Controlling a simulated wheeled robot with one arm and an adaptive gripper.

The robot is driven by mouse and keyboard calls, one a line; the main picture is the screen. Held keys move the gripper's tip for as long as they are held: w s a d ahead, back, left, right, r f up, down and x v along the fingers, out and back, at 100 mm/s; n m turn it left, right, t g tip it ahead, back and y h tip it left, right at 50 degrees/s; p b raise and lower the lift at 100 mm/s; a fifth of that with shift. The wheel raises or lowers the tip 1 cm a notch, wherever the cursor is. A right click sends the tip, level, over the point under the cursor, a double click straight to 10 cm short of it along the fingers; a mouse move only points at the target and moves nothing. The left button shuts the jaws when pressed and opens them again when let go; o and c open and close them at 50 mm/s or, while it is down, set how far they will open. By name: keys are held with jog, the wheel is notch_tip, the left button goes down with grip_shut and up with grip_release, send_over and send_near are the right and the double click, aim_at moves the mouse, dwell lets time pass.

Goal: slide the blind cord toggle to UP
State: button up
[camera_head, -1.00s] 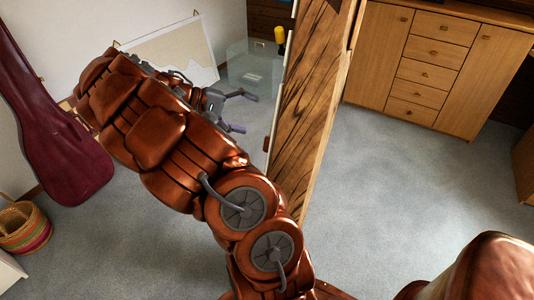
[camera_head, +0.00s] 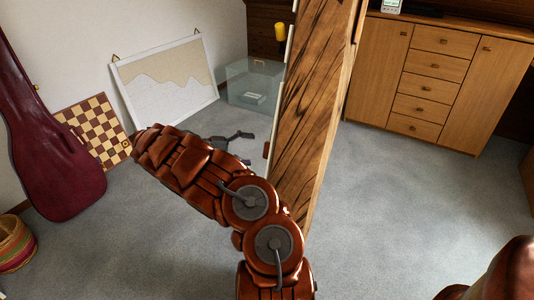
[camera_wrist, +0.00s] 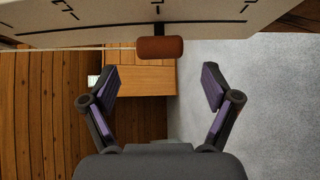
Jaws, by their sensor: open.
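A reddish-brown cylinder, which looks like the cord toggle (camera_wrist: 160,48), lies level in the upper middle of the wrist view. A thin pale cord (camera_wrist: 75,48) runs left from it. A pale strip with dark tick marks (camera_wrist: 110,20) is above it. In the head view the toggle (camera_head: 266,150) shows small at the left edge of the timber brace (camera_head: 312,110). My gripper (camera_head: 246,148) is left of it, fingers pointing towards it. In the wrist view my gripper (camera_wrist: 161,82) is open and empty, its fingers either side of the toggle's line and short of it. No UP label is readable.
A yellow knob (camera_head: 280,33) is high on the brace's left side. A glass tank (camera_head: 252,85), a framed board (camera_head: 165,80) and a checkerboard (camera_head: 95,130) stand behind my arm. A wooden cabinet (camera_head: 430,80) is at the right. The grey floor (camera_head: 400,200) between is clear.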

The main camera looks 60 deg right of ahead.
aim_at(267, 150)
jog(key=shift+b+x, duration=0.5)
jog(key=shift+x, duration=2.85)
grip_shut()
jog(key=d+r+p, duration=0.3)
jog(key=r+p, duration=0.1)
jog(key=r, duration=0.6)
jog(key=d+r+p, duration=0.3)
jog(key=r, duration=0.7)
jog(key=shift+w+p, duration=0.15)
jog(key=shift+p, duration=0.2)
jog(key=shift+c, duration=1.2)
grip_release()
jog(key=shift+d, duration=0.1)
jog(key=shift+o, duration=1.2)
jog(key=shift+f, duration=0.1)
